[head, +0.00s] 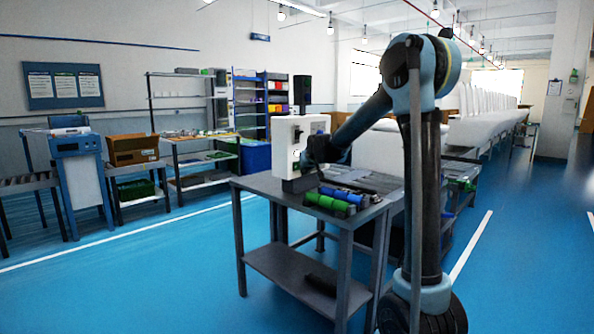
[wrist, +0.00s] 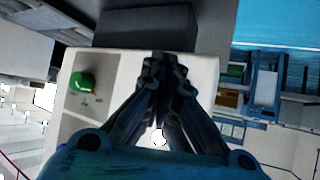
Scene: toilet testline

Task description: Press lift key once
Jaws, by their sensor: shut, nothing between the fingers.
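A white control box (head: 288,160) stands on the dark grey table, with small dark controls on its front face. In the wrist view the white box (wrist: 198,68) appears with its dark base at the top of the picture. A green round key (wrist: 82,82) with small dark marks beside it sits on a pale panel at the left. My gripper (head: 310,152) is at the right side of the box in the head view. In the wrist view my gripper (wrist: 165,62) has its fingers together and empty, in front of the white face, right of the green key. Whether the fingertips touch the box cannot be told.
The dark table (head: 262,184) holds green rolls (head: 330,203) and blue rolls (head: 342,193) near its front right edge. A dark object lies on its lower shelf (head: 290,272). Racks and side tables line the left wall. The blue floor left of the table is clear.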

